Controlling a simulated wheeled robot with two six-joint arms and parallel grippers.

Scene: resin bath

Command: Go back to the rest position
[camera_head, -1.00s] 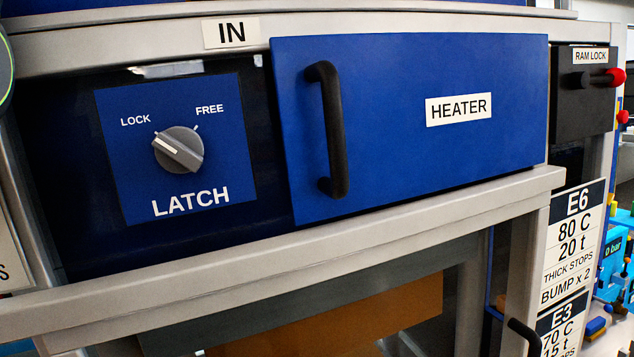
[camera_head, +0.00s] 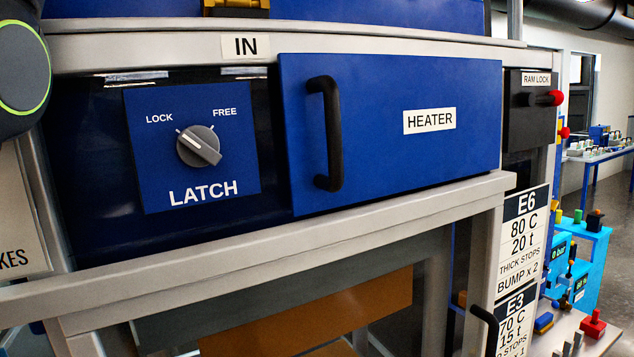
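Neither of my grippers shows in the head view. A dark rounded part with a green ring, which looks like part of my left arm, is at the upper left edge. In front of me is a machine with a blue heater door (camera_head: 390,150), closed, with a black vertical handle (camera_head: 332,135). To its left is a latch panel (camera_head: 150,165) with a grey knob (camera_head: 199,147). The knob's white mark points up and left, toward the LOCK side.
A ram lock box (camera_head: 518,125) with a red-tipped lever (camera_head: 556,98) is right of the door. A grey frame rail (camera_head: 400,213) runs below the door. A sign with E6 and E3 settings (camera_head: 522,240) hangs at right. Blue tables stand farther right, with open floor beyond.

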